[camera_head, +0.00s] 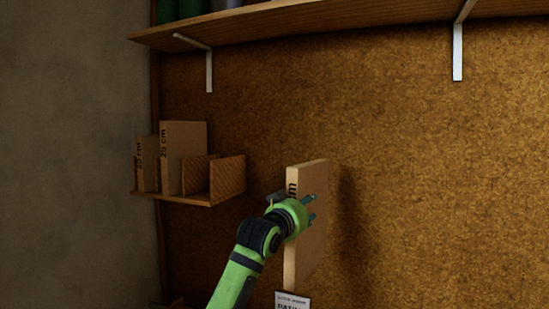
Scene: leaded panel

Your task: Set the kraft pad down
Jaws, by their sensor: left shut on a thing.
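The kraft pad (312,235) is a tall, thin tan slab with dark "cm" lettering on its narrow edge. It is upright in front of the cork wall. My left gripper (308,208) is shut on the pad, with its fingers over the broad face. The green arm comes up from below and hides part of the pad's edge. Whether the pad's bottom touches anything cannot be told. My right gripper is not in view.
A long shelf (330,22) on white brackets runs above. A white label (292,300) is below the pad.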

